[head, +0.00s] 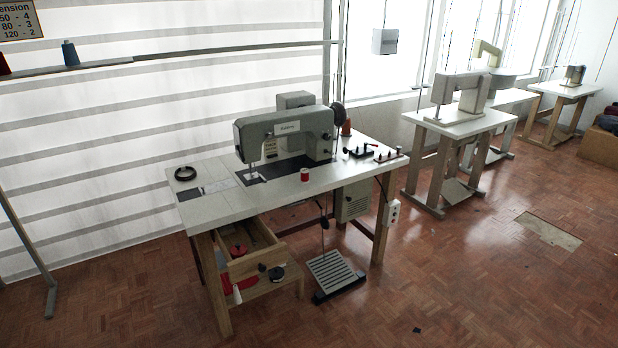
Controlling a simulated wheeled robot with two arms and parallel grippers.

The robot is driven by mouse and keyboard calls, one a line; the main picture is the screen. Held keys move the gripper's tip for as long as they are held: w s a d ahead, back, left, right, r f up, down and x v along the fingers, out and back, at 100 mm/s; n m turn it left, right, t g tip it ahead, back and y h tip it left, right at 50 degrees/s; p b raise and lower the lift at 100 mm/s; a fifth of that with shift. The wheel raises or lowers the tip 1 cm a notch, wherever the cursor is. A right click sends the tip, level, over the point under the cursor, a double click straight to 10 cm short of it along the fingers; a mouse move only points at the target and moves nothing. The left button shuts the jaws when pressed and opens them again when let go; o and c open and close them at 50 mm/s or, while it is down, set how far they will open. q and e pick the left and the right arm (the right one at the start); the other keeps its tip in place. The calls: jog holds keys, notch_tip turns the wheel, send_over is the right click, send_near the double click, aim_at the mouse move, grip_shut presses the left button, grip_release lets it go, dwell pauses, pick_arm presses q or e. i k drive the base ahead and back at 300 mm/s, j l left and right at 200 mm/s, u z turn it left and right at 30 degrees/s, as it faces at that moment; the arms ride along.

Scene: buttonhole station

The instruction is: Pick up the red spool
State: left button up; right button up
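A small red spool with white ends (305,174) stands upright on the pale top of the sewing table (220,205), near its front edge. It is in front of the grey sewing machine (285,135) and nothing covers it. Neither of my grippers shows in the head view.
A dark ring (185,174) lies on the table's left. Small dark tools (358,152) and a rack (390,155) are on its right. An open drawer (255,262) juts out below, with a pedal (335,272) on the floor. The floor in front and right is mostly clear.

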aim_at(304, 172)
jog(key=i+j+z, duration=0.15)
jog(key=i+j, duration=0.8)
jog(key=i, duration=0.05)
